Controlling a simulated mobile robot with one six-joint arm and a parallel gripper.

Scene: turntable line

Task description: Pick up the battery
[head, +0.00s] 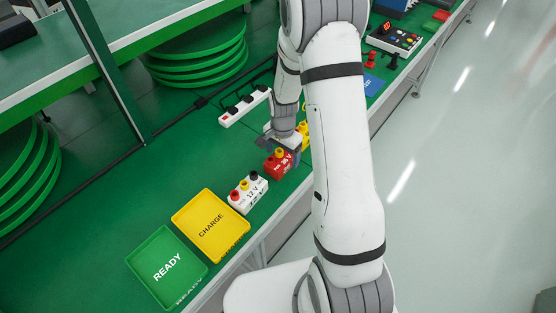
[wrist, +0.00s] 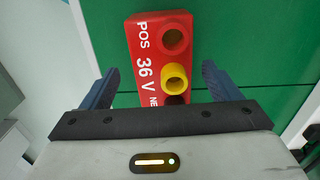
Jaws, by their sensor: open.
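A red battery marked "36 V" (head: 277,168) stands on the green bench below my gripper (head: 284,146). In the wrist view the red battery (wrist: 145,45) shows its top face with a POS label, round sockets and a yellow ring-like piece. My gripper (wrist: 161,68) is open, with one blue finger on each side of the battery and a gap beside each. Its lower end is partly hidden by the gripper body. A white battery marked "12 V" (head: 249,193) stands nearer the trays. A yellow block (head: 304,133) is partly hidden behind my gripper.
A yellow CHARGE tray (head: 187,219) and a green READY tray (head: 144,258) lie at the lower left, both empty. A white power strip (head: 246,106) lies behind the batteries. A control box (head: 394,39) stands farther up the bench.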

